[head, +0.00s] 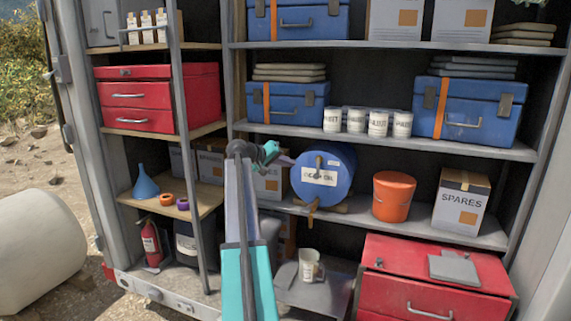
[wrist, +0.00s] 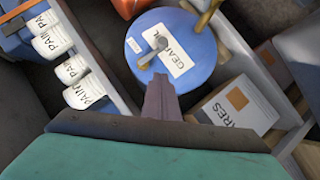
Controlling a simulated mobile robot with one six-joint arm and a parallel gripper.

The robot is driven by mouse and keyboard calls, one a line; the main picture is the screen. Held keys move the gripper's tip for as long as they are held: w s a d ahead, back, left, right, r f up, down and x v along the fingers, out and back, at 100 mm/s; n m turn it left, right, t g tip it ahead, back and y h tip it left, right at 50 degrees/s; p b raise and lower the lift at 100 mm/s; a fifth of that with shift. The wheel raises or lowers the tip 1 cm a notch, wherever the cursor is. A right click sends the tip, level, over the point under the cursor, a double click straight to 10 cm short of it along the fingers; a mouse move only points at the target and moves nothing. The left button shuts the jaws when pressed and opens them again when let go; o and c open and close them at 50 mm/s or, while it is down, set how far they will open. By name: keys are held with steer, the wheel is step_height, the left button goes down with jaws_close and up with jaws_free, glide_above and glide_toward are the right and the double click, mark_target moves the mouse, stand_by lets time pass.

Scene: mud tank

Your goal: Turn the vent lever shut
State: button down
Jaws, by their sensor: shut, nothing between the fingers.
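A blue drum (head: 338,180) labelled gear oil lies on its side on a shelf, its round end facing me. It also fills the top middle of the wrist view (wrist: 190,78). A small grey-brown lever (head: 318,166), which looks like the vent lever, sits on that end above the label. In the wrist view the lever (wrist: 152,53) lies aslant over the label's edge. A brass tap (head: 312,212) hangs from the drum's lower edge. My gripper (head: 289,160) is shut and empty at the drum's left side. Its tips (wrist: 158,82) appear just short of the lever; contact is unclear.
An orange bucket (head: 394,196) and a spares box (head: 461,204) stand right of the drum. Several white paint cans (head: 376,123) line the shelf above. A cream mug (head: 309,265) stands below the tap. Red drawers (head: 435,281) are at lower right. A post (head: 186,150) rises left of my arm.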

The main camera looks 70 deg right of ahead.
steer(key=s+d+f+p, duration=0.4)
steer(key=s+d+f, duration=0.1)
steer(key=d, duration=0.1)
steer(key=shift+s+d+f, duration=0.3)
steer(key=shift+d, duration=0.1)
